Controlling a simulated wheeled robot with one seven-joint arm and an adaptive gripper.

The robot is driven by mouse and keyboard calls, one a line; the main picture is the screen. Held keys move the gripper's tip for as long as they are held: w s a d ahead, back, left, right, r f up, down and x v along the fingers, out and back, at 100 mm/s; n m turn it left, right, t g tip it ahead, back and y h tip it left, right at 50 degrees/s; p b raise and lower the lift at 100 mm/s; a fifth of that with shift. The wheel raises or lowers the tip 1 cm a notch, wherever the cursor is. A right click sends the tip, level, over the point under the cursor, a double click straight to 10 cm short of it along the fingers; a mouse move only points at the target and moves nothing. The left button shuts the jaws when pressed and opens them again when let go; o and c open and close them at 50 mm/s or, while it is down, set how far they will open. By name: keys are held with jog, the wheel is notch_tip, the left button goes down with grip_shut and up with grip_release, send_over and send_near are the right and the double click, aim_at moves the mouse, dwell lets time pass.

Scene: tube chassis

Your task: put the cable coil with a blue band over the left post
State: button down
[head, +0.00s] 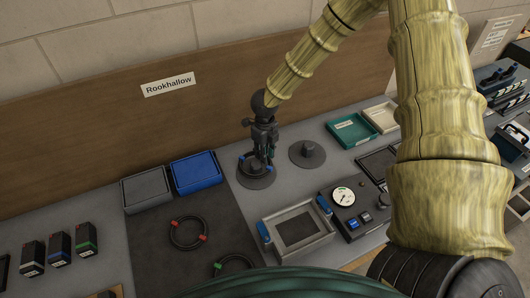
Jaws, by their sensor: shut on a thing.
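My gripper (264,158) points down above the left post's round dark base (258,181) and is shut on the cable coil with a blue band (242,157). Blue patches of the coil show on both sides of the fingers. The coil looks to be at or around the left post, but the fingers hide the post itself and most of the ring. I cannot tell whether the coil touches the base. The right post (309,149) stands bare on its own round base.
A coil with red bands (173,246) and a coil with a green band (218,266) lie on the dark mat. Grey (146,190) and blue trays (196,174) stand behind. A metal-framed tray (299,230) and a gauge box (344,197) stand in front of the posts.

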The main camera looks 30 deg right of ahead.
jog(key=shift+d+f, duration=0.1)
jog(key=shift+d, duration=0.1)
dwell(0.3)
jog(key=c, duration=1.5)
grip_release()
jog(key=shift+r+p, duration=1.35)
jog(key=shift+r, duration=4.2)
